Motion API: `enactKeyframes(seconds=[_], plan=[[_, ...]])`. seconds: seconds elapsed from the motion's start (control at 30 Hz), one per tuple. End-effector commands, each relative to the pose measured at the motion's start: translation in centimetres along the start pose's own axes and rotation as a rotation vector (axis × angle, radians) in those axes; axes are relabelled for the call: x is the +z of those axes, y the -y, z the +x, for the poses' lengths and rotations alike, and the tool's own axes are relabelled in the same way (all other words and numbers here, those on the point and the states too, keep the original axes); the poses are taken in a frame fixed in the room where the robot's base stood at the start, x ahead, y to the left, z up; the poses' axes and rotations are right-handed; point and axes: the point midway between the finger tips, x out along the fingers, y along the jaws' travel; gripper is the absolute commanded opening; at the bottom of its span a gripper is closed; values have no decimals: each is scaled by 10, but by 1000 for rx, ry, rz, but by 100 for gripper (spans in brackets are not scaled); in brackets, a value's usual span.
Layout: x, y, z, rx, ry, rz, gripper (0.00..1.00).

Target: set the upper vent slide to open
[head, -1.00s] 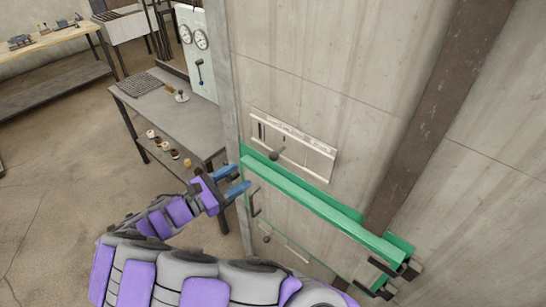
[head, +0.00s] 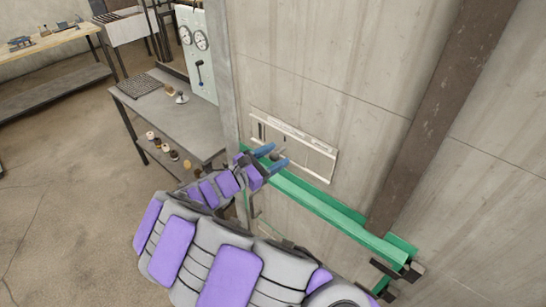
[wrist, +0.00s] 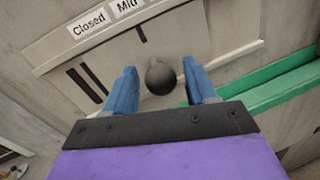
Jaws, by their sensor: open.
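The upper vent slide (head: 312,152) is a pale panel in a frame on the wall, above the green bar. Its dark round knob (wrist: 160,77) shows in the wrist view between my two blue fingertips, with space on both sides. The label strip (wrist: 110,14) reads "Closed" and "Mid"; the rest is cut off. Dark slots (wrist: 82,81) show to the left of the knob. My gripper (head: 272,158) is open around the knob in the head view and does not grip it. In that view the fingers partly hide the knob.
A green bar (head: 335,213) runs across the wall just below the vent, close to my gripper. A brown vertical post (head: 425,130) stands to the right. A grey table (head: 185,120) with small items stands at the left.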

Motion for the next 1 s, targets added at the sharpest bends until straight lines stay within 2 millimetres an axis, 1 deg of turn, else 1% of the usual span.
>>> enactKeyframes(seconds=[0.1, 0.13, 0.7, 1.0], plan=[[0, 0, 0, 0, 0, 0, 56], [0, 0, 0, 0, 0, 0, 54], [0, 0, 0, 0, -1, 0, 0], [0, 1, 0, 0, -1, -1, 0]])
